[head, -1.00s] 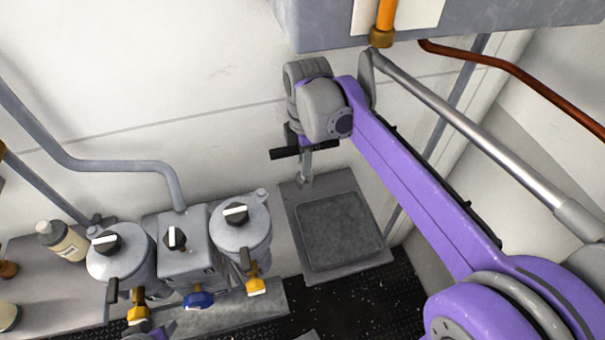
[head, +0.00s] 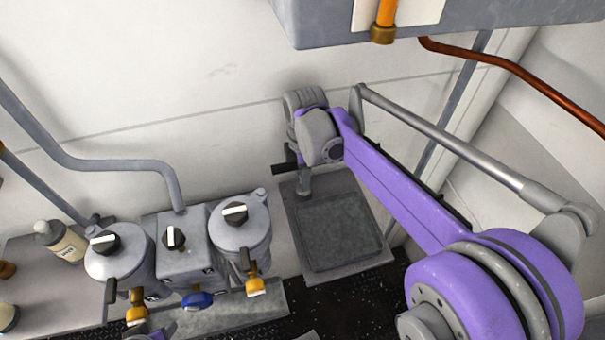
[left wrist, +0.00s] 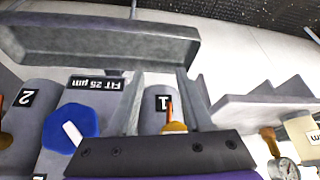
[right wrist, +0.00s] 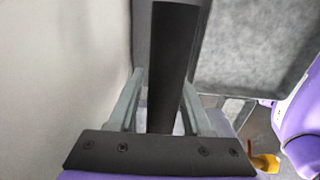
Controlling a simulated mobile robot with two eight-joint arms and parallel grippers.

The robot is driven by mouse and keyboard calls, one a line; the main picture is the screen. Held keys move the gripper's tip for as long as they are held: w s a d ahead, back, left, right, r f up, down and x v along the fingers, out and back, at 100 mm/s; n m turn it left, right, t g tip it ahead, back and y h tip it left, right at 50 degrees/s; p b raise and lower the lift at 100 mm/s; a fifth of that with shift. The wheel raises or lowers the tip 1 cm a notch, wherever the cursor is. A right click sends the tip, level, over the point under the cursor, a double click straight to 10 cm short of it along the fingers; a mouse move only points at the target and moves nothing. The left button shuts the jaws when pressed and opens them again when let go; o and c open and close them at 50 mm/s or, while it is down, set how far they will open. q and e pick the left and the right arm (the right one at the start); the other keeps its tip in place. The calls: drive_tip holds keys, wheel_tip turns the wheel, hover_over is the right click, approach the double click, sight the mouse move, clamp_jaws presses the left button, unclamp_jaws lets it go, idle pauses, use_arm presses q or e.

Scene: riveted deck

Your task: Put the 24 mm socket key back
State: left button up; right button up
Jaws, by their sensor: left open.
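My right gripper (right wrist: 164,82) is at the far end of the purple arm, low by the wall. In the right wrist view its two fingers stand either side of a long black bar, which looks like the socket key's handle (right wrist: 171,60). In the head view the handle's left end (head: 284,168) pokes out beside my wrist. A short grey upright part (head: 303,184) shows below it at the back of the grey tray (head: 372,262); whether it belongs to the key is unclear. No size mark is readable. My left gripper (left wrist: 162,78) is open and empty near the filter housings.
Grey filter housings (head: 240,245) with yellow and blue valve handles stand left of the tray. A pipe (head: 110,165) runs along the wall behind them. A bottle (head: 68,245) stands on the left bench. A grey cabinet (head: 460,22) hangs above my right arm.

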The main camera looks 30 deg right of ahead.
drive_tip(key=shift+o, duration=0.4)
drive_tip(key=shift+r, duration=0.15)
use_arm(q)
drive_tip(key=shift+r+p, duration=0.4)
use_arm(e)
drive_tip(key=r, duration=0.7)
drive_tip(key=shift+s+r, duration=0.15)
drive_tip(key=shift+s, duration=0.05)
